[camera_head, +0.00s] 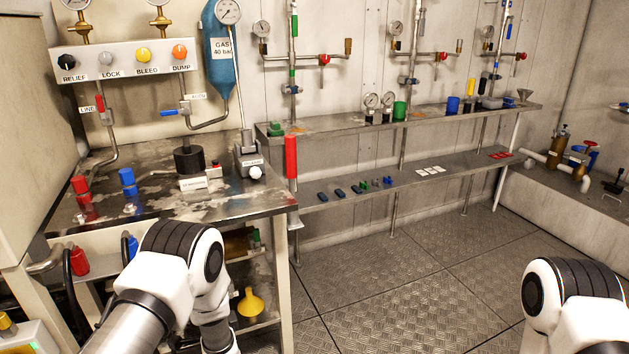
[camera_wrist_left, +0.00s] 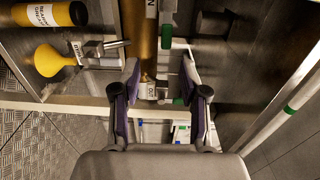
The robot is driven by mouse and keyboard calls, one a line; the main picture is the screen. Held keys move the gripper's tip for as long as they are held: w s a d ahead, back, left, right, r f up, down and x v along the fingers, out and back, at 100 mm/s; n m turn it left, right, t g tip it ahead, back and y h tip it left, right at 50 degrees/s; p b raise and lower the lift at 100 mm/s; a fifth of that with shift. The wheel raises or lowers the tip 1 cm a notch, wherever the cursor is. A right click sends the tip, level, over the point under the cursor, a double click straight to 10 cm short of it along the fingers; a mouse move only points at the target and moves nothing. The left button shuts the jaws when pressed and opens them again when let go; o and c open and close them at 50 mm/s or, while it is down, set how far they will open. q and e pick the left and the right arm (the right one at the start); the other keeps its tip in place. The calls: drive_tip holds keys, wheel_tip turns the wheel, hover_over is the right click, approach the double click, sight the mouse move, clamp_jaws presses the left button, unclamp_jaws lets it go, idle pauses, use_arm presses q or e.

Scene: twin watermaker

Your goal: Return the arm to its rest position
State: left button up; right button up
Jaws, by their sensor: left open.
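My left arm (camera_head: 180,265) comes in at the lower left of the head view, in front of the steel workbench; its gripper is hidden there. In the left wrist view my left gripper (camera_wrist_left: 159,68) is open, its two dark pads apart. A brass cylinder (camera_wrist_left: 145,35) with white labels shows beyond and between the fingers; I cannot tell how far away it is. Nothing is visibly held. My right arm (camera_head: 570,300) shows at the lower right of the head view; its gripper is out of view.
The workbench (camera_head: 240,208) stands at the left, with a red upright cylinder (camera_head: 290,157) at its right corner. A yellow funnel (camera_head: 250,302) is on its lower shelf, also in the wrist view (camera_wrist_left: 52,60). Wall shelves (camera_head: 440,178) run behind. The plate floor (camera_head: 410,270) between my arms is clear.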

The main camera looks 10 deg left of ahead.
use_arm(q)
drive_tip(key=s+d+f+n+g+h, duration=0.1)
drive_tip(key=s+d+f+g+h, duration=0.2)
drive_tip(key=s+f, duration=0.55)
drive_tip(key=s+d+f+n+g+h, duration=0.25)
drive_tip(key=s+f+g, duration=0.3)
drive_tip(key=s, duration=0.65)
drive_tip(key=s+d+f+n+g+h, duration=0.1)
drive_tip(key=s+d+n+g+h, duration=0.2)
drive_tip(key=s, duration=0.6)
drive_tip(key=s+d+f+n+g+h, duration=0.1)
drive_tip(key=s+n+g, duration=0.4)
drive_tip(key=s, duration=0.5)
wheel_tip(320, 180, up, 20)
drive_tip(key=t+p, duration=0.1)
drive_tip(key=p, duration=1.9)
drive_tip(key=shift+w, duration=0.45)
